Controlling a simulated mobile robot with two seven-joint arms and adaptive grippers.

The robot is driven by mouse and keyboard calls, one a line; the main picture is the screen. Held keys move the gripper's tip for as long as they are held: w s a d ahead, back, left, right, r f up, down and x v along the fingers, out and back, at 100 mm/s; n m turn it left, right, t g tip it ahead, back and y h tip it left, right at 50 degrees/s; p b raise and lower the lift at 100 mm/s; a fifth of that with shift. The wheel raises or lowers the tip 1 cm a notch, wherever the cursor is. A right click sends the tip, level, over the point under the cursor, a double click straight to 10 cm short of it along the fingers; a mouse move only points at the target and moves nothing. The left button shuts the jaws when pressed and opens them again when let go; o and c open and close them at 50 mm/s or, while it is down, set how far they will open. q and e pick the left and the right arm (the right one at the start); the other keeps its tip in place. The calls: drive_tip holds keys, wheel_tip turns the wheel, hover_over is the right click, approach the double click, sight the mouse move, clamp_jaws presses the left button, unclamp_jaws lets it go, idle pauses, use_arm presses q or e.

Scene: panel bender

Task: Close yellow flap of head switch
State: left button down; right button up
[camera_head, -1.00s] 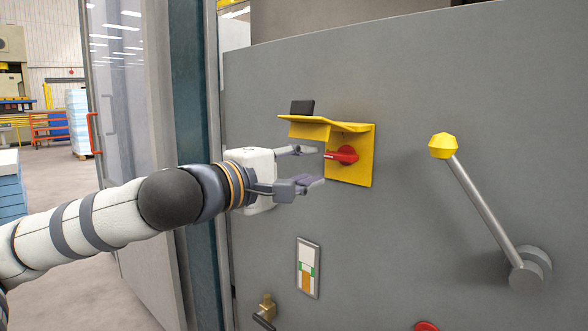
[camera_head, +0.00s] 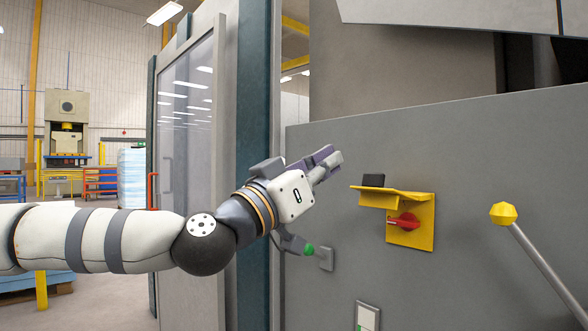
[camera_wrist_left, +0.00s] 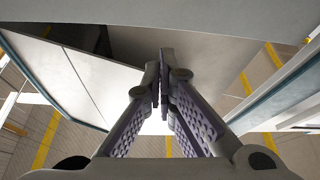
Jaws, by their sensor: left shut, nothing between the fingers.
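The yellow flap (camera_head: 390,197) sticks out from the grey panel, raised like a shelf above the head switch. The red head switch knob (camera_head: 404,223) sits uncovered on a yellow backplate (camera_head: 426,238) below it. My left gripper (camera_head: 332,160) is up and to the left of the flap in the head view, apart from it, with its fingers together and empty. The closed fingertips also show in the left wrist view (camera_wrist_left: 161,75), where neither flap nor switch is in sight. My right gripper is not in view.
A green-tipped part (camera_head: 309,249) is near the panel's left side. A glass door (camera_head: 186,120) stands left of my wrist.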

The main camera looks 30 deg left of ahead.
use_arm(q)
drive_tip(key=d+m, duration=0.1)
drive_tip(key=m, duration=0.1)
wheel_tip(320, 180, up, 3)
drive_tip(key=b, duration=0.2)
hover_over(384, 194)
drive_tip(key=s+a, duration=0.2)
drive_tip(key=shift+s+f+h, duration=0.2)
drive_tip(key=shift+s+f, duration=0.15)
drive_tip(key=shift+f, duration=0.4)
drive_tip(key=shift+s+f+h, duration=0.2)
drive_tip(key=shift+s+f, duration=0.15)
drive_tip(key=shift+f, duration=0.4)
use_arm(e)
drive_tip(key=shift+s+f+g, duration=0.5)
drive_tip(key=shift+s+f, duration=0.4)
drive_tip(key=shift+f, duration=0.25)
